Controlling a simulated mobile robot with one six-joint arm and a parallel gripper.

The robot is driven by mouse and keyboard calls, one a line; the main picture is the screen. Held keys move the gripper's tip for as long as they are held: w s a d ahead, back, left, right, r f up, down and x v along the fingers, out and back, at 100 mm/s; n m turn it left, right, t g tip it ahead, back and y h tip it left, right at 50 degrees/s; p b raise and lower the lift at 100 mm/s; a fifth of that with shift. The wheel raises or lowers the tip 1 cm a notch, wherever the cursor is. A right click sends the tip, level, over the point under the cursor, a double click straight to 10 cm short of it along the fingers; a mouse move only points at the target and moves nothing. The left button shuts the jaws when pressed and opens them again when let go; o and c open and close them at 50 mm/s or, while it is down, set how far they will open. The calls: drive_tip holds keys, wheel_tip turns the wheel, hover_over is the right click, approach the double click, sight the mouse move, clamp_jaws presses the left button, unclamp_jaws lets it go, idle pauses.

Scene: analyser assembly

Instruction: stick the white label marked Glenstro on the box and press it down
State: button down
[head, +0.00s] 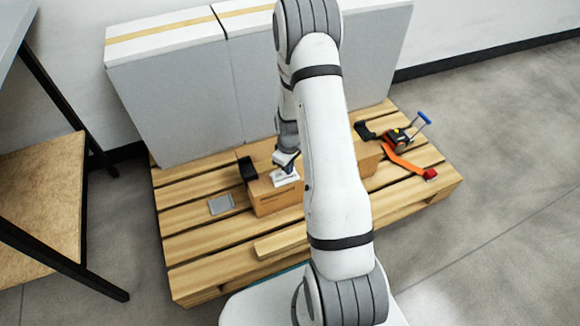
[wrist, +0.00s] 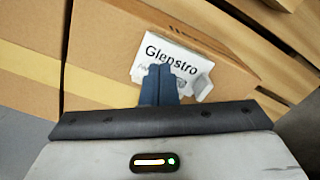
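The white label (wrist: 170,55) reads roughly "Glenstro" in black print. It lies over the top of the brown cardboard box (wrist: 105,55), with its lower right corner curled or folded up. The label also shows in the head view (head: 285,178), near the front edge of the box (head: 277,201). My gripper (wrist: 160,72) has its two blue-grey fingers together, their tips over the lower middle of the label. In the head view my gripper (head: 286,160) points down at the label. Whether the fingertips pinch the label's edge or only touch it is hidden.
The box stands on a wooden pallet (head: 190,247). A black object (head: 247,168) is at the box's left, and a flat grey piece (head: 221,204) lies left of it. An orange and black tape tool (head: 397,138) lies at right. Large grey-white panels (head: 180,95) stand behind.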

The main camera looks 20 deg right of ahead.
drive_tip(key=shift+f+b, duration=0.4)
drive_tip(key=shift+f, duration=0.2)
idle(0.4)
idle(0.4)
drive_tip(key=shift+r+p, duration=2.15)
drive_tip(key=shift+r, duration=0.85)
